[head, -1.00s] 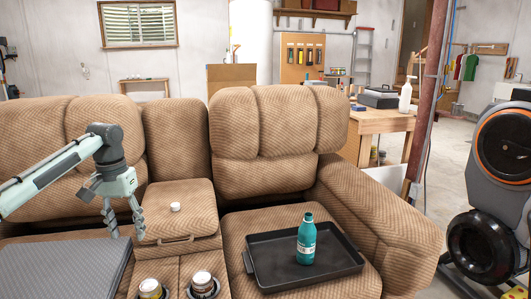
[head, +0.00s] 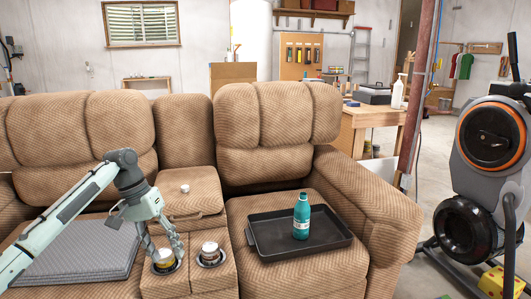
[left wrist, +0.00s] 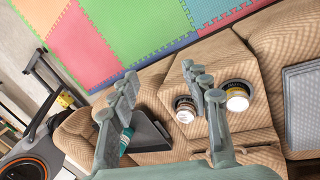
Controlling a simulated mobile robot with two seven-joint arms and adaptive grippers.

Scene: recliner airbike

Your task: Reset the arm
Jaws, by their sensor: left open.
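My left gripper (head: 165,243) is open and empty, its fingers pointing down at the front console of the brown recliner sofa. In the head view it is at the jar with a yellow label (head: 164,261), which sits in the left cup holder. A second white-lidded jar (head: 210,250) sits in the right cup holder. In the left wrist view, the gripper (left wrist: 160,83) has its fingers spread, one of them overlapping the space between the yellow-labelled jar (left wrist: 238,97) and the other jar (left wrist: 186,110). I cannot tell whether it touches either. My right gripper is out of view.
A teal bottle (head: 301,217) stands on a black tray (head: 270,248) on the right seat. A small white object (head: 185,188) lies on the console. An exercise bike (head: 490,180) stands at right.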

